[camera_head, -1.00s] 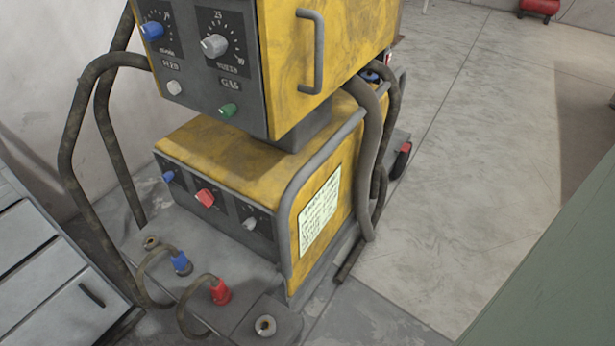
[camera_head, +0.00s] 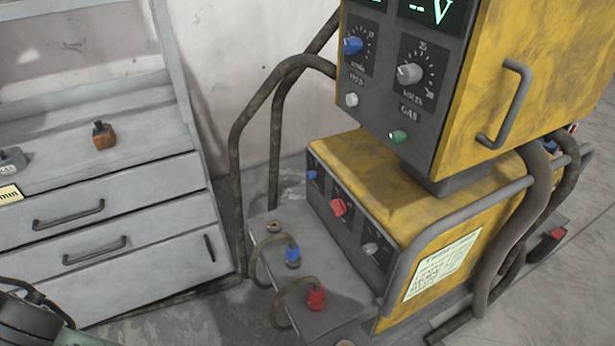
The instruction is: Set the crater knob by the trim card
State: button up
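A yellow welding machine stands right of centre. Its lower unit (camera_head: 385,185) has a dark front panel with a blue knob (camera_head: 312,174), a red knob (camera_head: 338,207) and a grey knob (camera_head: 370,248). Their labels are too small to read, so I cannot tell which is the crater knob. A pale card (camera_head: 442,264) with handwritten lines is on the lower unit's right side; its words are not legible. The upper unit (camera_head: 530,70) carries a blue knob (camera_head: 353,45), a grey volts knob (camera_head: 410,73) and a green part (camera_head: 398,136) near the word GAS.
A grey drawer cabinet (camera_head: 120,230) stands at the left with a small orange-brown bottle (camera_head: 104,135) on top. Blue (camera_head: 292,254) and red (camera_head: 316,297) cable plugs sit on the cart's front ledge. Tubular rails surround the machine. A strip of floor (camera_head: 190,310) is open at the front.

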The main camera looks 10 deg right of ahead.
aim_at(311, 174)
jog(key=k+l+z, duration=0.1)
jog(key=l, duration=0.45)
jog(key=k+l+z, duration=0.1)
jog(key=l, duration=0.5)
jog(key=k+l+z, duration=0.15)
jog(key=l, duration=0.45)
jog(key=i+j, duration=0.1)
jog(key=j, duration=0.3)
jog(key=i+j+u, duration=0.1)
jog(key=j, duration=0.3)
jog(key=i+j, duration=0.15)
jog(key=j, duration=0.25)
jog(key=i+j+u, duration=0.1)
jog(key=j, duration=0.3)
jog(key=i+j, duration=0.15)
jog(key=j, duration=0.2)
jog(key=i+j, duration=0.15)
jog(key=j, duration=0.25)
jog(key=u, duration=0.05)
